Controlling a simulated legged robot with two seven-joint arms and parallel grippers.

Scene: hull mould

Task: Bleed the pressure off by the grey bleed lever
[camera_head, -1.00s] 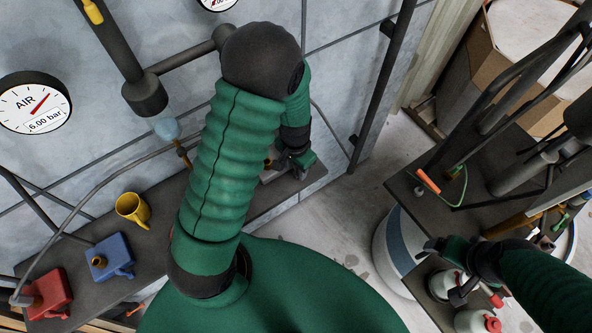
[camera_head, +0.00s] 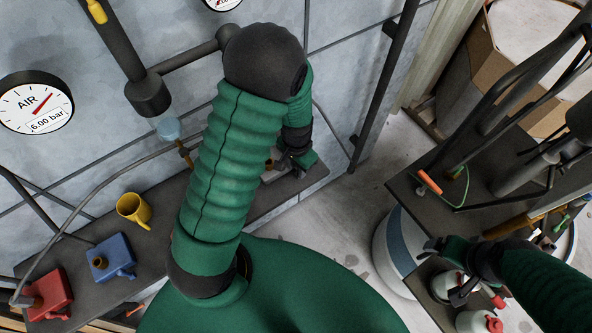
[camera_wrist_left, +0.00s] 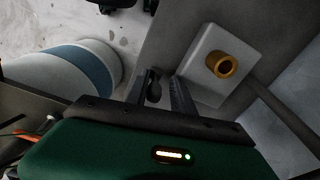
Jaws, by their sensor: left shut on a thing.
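My left gripper (camera_head: 291,163) is at the right end of the wall shelf, partly behind my own arm. The block is mostly hidden by my arm in the head view. The AIR gauge (camera_head: 36,103) reads 6.00 bar. My right gripper (camera_head: 446,247) is over the cart at lower right; its jaw opening is unclear.
The wall shelf (camera_head: 165,205) holds a yellow cup-shaped piece (camera_head: 134,209), a blue block (camera_head: 109,257) and a red block (camera_head: 47,294). Bottles (camera_head: 447,286) with red parts stand below my right gripper. A dark vertical pipe (camera_head: 383,85) runs along the wall.

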